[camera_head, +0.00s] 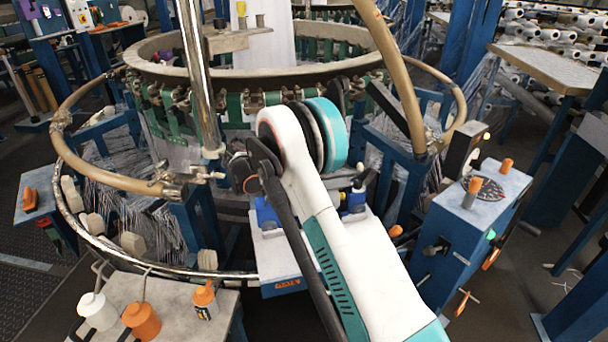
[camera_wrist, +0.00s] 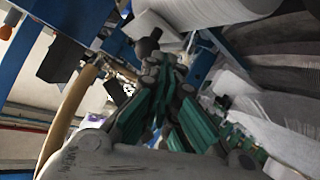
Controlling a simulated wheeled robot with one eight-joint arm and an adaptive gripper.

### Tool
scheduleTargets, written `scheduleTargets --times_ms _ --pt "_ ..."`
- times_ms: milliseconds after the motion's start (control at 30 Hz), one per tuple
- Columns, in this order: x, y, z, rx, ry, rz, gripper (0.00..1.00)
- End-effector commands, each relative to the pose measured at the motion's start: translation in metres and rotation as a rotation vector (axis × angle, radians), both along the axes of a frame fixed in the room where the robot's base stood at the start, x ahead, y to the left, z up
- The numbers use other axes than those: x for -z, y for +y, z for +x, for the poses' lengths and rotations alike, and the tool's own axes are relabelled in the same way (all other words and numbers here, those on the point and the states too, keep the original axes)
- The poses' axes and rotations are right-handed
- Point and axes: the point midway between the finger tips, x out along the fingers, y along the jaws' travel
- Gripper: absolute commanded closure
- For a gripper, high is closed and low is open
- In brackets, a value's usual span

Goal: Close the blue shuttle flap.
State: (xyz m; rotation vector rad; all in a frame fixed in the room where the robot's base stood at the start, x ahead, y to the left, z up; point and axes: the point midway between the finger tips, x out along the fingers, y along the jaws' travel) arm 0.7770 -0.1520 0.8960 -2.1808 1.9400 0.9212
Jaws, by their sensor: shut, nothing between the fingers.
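My gripper (camera_wrist: 163,72) shows in the wrist view, with dark jointed fingers and green pads. Its fingertips are together and nothing shows between them. In the head view my white and teal arm reaches over the loom front and hides the gripper. Small blue parts show on both sides of my arm, one at left (camera_head: 266,214) and one at right (camera_head: 355,199), above a pale front unit (camera_head: 280,255). I cannot tell whether either is the shuttle flap. I cannot make out the flap or its angle in either view. White rolls or sheets lie beyond the fingers in the wrist view.
The loom's round ring (camera_head: 180,70) stands behind my arm, with a tan curved tube (camera_head: 105,170) at left. A chrome post (camera_head: 199,80) rises left of my arm. A blue control box (camera_head: 465,225) is at right. A bench with bottles (camera_head: 142,318) is at front left.

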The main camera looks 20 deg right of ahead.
Motion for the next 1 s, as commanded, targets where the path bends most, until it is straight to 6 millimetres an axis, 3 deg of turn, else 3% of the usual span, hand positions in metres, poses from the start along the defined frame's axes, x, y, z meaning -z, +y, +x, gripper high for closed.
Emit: scheduleTargets --times_ms 233,700,1000 --pt "-0.006 0.009 0.0 -0.001 0.0 0.0 1.0" --pt "-0.047 0.086 -0.001 -0.003 0.001 0.0 1.0" --pt "-0.058 0.105 -0.002 0.0 0.0 0.0 1.0"
